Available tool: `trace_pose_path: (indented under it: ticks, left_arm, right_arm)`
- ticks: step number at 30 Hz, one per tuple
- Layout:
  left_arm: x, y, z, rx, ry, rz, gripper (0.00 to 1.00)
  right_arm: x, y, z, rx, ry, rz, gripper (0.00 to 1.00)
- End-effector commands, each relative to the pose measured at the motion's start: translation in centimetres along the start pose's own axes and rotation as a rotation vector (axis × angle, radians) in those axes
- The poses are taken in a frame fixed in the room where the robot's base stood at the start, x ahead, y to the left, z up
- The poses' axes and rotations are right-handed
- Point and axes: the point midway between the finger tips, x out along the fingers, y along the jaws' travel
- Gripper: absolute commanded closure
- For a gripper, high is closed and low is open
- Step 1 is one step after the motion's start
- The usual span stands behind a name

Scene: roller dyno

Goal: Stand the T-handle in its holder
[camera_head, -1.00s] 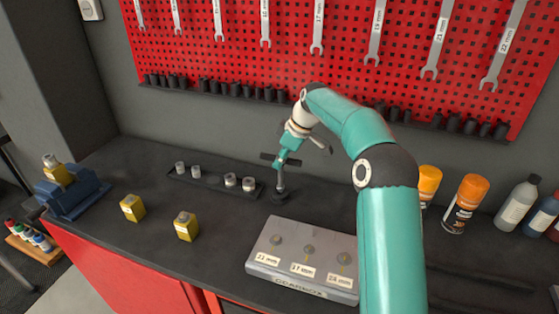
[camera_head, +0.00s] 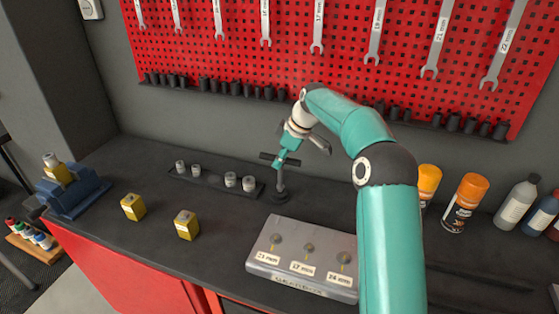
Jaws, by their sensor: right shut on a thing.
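The T-handle (camera_head: 280,178) is a dark grey tool with a crossbar at the top and a shaft pointing down. It stands about upright on the bench. My right gripper (camera_head: 281,161) is shut on it near the crossbar, coming down from the upper right. The shaft's lower end meets a dark round base (camera_head: 279,197), which looks like the holder. I cannot tell how deep the shaft sits in it. My left gripper is not in view.
A dark rail (camera_head: 215,181) with several sockets lies just left of the T-handle. A grey gearbox block (camera_head: 300,262) with labelled bolts stands in front. Two yellow blocks (camera_head: 187,225) (camera_head: 133,207) and a blue vise (camera_head: 75,193) are left. Spray cans (camera_head: 465,203) stand right.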

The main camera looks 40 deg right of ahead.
Motion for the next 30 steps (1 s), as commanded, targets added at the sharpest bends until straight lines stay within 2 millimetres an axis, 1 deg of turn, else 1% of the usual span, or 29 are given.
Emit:
trace_pose_path:
  ticks: [22,23,24,26,27,30]
  left_arm:
    - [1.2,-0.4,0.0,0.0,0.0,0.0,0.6]
    - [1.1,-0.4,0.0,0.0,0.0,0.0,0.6]
    - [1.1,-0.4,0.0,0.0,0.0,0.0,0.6]
    - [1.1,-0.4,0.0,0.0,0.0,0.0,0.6]
    - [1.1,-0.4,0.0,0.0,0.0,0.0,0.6]
    - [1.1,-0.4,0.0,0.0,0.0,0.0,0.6]
  right_arm:
    - [1.6,-0.1,0.6,-0.001,0.001,0.001,1.0]
    - [1.4,-0.1,0.5,-0.001,0.001,0.001,0.75]
    - [1.4,-0.1,0.5,-0.001,0.001,0.001,0.68]
    - [1.4,-0.1,0.5,-0.001,0.001,0.001,0.58]
    - [1.4,-0.1,0.5,-0.001,0.001,0.001,0.52]
    - [1.4,-0.1,0.6,-0.001,0.001,0.001,0.51]
